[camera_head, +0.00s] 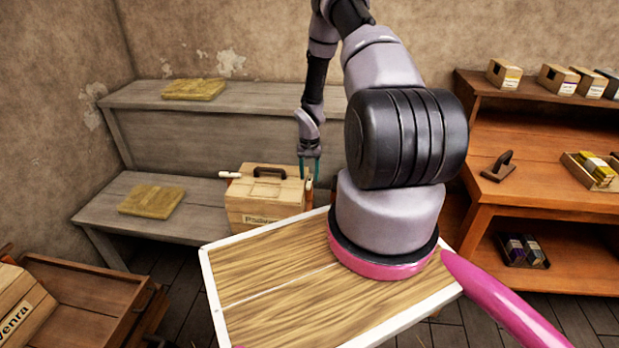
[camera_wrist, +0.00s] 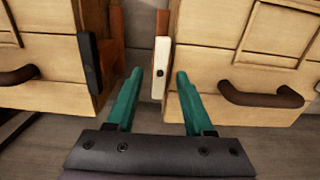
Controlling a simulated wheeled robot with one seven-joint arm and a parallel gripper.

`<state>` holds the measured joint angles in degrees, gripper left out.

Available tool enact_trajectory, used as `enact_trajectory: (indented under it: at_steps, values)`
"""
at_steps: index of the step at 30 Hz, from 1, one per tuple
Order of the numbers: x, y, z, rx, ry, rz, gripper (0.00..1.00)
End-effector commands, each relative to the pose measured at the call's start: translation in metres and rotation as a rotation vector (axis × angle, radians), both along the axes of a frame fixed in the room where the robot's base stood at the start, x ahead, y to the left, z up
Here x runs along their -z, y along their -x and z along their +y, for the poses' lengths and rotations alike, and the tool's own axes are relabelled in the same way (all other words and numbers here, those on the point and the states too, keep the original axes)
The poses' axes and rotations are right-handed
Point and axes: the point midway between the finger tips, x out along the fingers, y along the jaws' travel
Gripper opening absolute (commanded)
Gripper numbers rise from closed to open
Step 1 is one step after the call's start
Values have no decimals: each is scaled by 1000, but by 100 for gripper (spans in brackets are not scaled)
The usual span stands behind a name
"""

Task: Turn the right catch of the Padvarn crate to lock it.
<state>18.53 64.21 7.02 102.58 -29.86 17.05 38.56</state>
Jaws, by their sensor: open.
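The Padvarn crate (camera_head: 262,206) is a pale wooden box with a dark handle and a front label, standing on the grey bench. My gripper (camera_head: 310,167) points down at its right edge, fingers apart and empty. Neither catch is visibly gripped.
Yellowish slabs lie on the bench (camera_head: 152,201) and the upper shelf (camera_head: 193,89). An orange shelf unit (camera_head: 530,135) is at the right.

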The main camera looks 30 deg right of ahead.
Motion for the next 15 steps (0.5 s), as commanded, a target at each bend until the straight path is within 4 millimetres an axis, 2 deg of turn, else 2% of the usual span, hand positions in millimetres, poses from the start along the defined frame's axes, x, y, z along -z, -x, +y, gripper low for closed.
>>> enact_trajectory:
  at_steps: [4, 13, 14, 15]
  values:
    - [12, 0, 0, -2, 0, 0, 52]
    - [14, 0, 0, -1, 1, -1, 52]
    - [14, 0, 0, -1, 1, -1, 45]
    - [14, 0, 0, -1, 0, 0, 30]
